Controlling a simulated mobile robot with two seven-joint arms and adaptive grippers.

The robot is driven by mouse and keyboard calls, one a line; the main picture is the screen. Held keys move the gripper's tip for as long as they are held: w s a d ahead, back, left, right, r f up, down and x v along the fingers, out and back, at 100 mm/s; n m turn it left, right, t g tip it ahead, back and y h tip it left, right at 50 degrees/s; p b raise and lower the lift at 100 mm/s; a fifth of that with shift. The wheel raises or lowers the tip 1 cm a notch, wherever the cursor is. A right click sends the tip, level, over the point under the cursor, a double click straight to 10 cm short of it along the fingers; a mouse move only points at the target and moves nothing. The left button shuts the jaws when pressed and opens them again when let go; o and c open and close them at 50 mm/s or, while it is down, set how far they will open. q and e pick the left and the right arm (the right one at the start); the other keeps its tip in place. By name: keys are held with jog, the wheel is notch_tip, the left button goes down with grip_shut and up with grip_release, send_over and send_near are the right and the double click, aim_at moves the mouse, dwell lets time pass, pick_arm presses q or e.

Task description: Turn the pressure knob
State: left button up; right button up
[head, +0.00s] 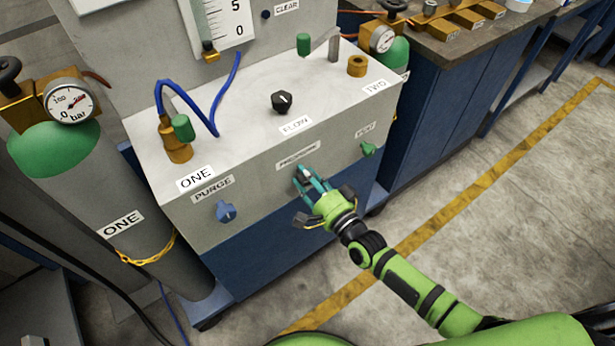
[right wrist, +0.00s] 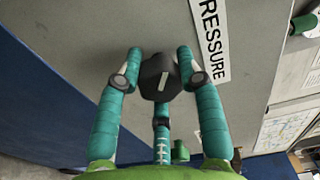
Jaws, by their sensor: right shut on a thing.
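The pressure knob (right wrist: 158,78) is a dark, faceted knob with a pale pointer line on the grey front panel (head: 255,205), beside the PRESSURE label (right wrist: 212,40). In the head view that label (head: 298,156) sits just above my right gripper (head: 310,180), whose fingers largely hide the knob. In the right wrist view my teal fingers (right wrist: 160,70) stand around the knob and are shut on it. The third finger comes up from below. The pointer line runs nearly upright in that view, leaning slightly right. My left gripper is not in view.
A blue PURGE knob (head: 226,212) and a green VENT knob (head: 368,149) flank it on the panel. A black FLOW knob (head: 282,101) is on top. Gas cylinder ONE (head: 100,190) stands at left. A blue bench (head: 440,100) stands at right; open floor (head: 500,220) lies in front.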

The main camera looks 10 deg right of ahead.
jog(key=shift+s+a+f, duration=0.25)
jog(key=shift+s+f, duration=0.05)
jog(key=shift+f, duration=0.05)
jog(key=o, duration=1.2)
jog(key=shift+c, duration=0.2)
jog(key=shift+w+r, duration=0.1)
jog(key=shift+r, duration=0.1)
jog(key=shift+s+d, duration=0.2)
jog(key=shift+s, duration=0.05)
jog(key=v, duration=1.1)
jog(key=shift+s, duration=0.2)
